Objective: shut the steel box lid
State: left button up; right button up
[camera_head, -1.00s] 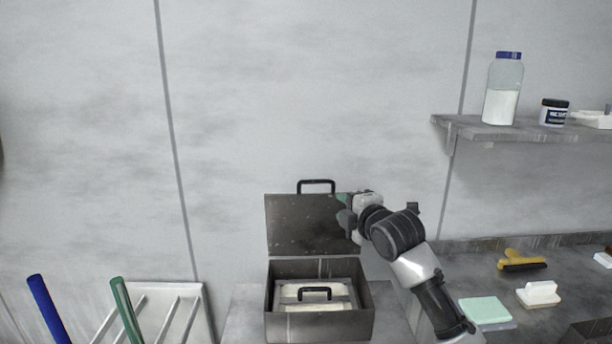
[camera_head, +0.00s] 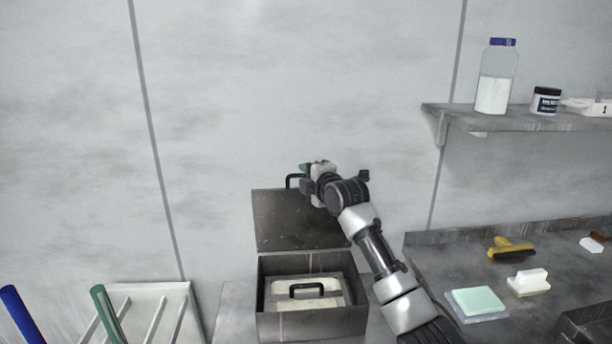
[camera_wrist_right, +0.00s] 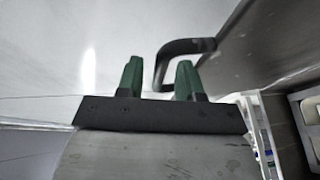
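The steel box (camera_head: 312,324) stands open on a grey surface, with its lid (camera_head: 300,222) raised at the back. The lid's black handle (camera_head: 292,181) is at its top edge, partly hidden by my right gripper (camera_head: 305,176). In the right wrist view, the green-tipped fingers of my right gripper (camera_wrist_right: 159,80) are apart. The lid handle (camera_wrist_right: 185,47) shows in the gap between them, and the lid (camera_wrist_right: 265,35) is at the upper right. I cannot tell whether the fingers touch the handle. My left gripper is not in view.
A tray with a black handle (camera_head: 309,289) sits inside the box. At right, a bench (camera_head: 425,262) holds a green pad (camera_head: 477,301), a white block (camera_head: 528,282) and a yellow-black tool (camera_head: 510,248). A shelf (camera_head: 470,118) with a bottle (camera_head: 496,80) is above. A rack (camera_head: 160,300) stands left.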

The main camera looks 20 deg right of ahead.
jog(key=shift+w, duration=0.25)
jog(key=shift+w+a, duration=0.1)
jog(key=shift+w, duration=0.1)
jog(key=shift+c, duration=1)
grip_shut()
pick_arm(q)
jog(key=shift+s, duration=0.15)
pick_arm(e)
jog(key=shift+s+f, duration=0.1)
